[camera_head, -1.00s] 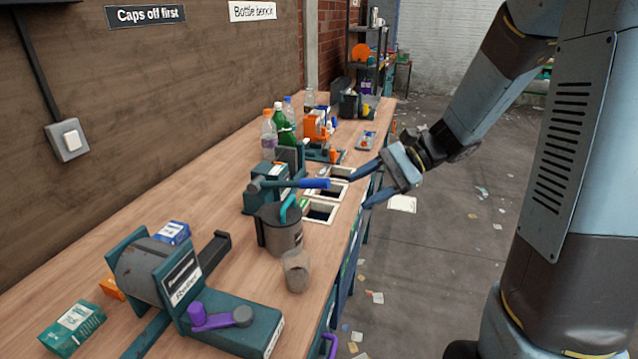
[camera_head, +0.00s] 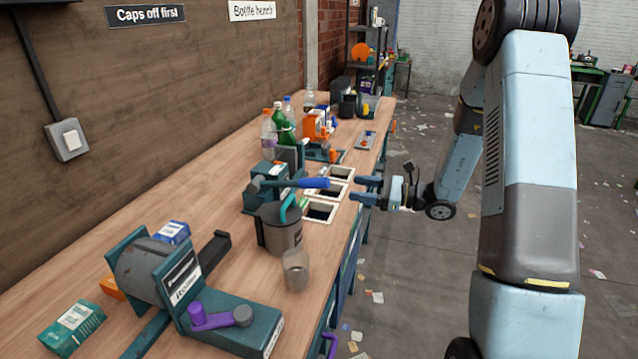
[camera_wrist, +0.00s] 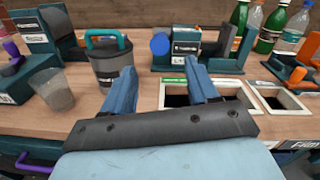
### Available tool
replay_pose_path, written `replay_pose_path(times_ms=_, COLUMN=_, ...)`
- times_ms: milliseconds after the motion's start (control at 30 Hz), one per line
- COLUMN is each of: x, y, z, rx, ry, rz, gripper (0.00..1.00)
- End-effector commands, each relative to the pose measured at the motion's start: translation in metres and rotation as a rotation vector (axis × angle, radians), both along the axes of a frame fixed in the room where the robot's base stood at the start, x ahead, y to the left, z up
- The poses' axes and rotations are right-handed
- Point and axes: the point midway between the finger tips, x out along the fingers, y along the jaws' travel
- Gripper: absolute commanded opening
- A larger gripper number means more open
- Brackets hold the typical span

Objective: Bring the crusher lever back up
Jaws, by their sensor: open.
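The crusher (camera_head: 262,197) is a teal block on the bench. It also shows in the wrist view (camera_wrist: 178,58). Its lever (camera_head: 313,183) has a blue grip and lies about level, pointing toward the bench's front edge. In the wrist view the lever's round blue end (camera_wrist: 160,44) faces me. My gripper (camera_head: 359,191) is open and empty. It is at the bench's front edge, apart from the lever's end. In the wrist view the two blue fingers of my gripper (camera_wrist: 161,69) stand apart, with the lever's end beyond and above their tips.
A dark grey jug with a teal handle (camera_head: 280,232) stands close beside the crusher, with a clear cup (camera_head: 296,270) in front. White-framed openings (camera_head: 321,211) lie in the bench by the lever. Several bottles (camera_head: 284,130) stand behind. A purple-handled machine (camera_head: 225,318) is nearer.

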Motion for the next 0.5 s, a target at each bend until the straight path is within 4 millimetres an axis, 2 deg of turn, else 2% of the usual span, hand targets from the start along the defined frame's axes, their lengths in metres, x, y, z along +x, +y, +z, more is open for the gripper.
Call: replay_pose_path(times_ms=500, x=0.026, y=0.087, z=0.000, rx=-0.001, ry=-0.001, rz=0.006, gripper=0.59)
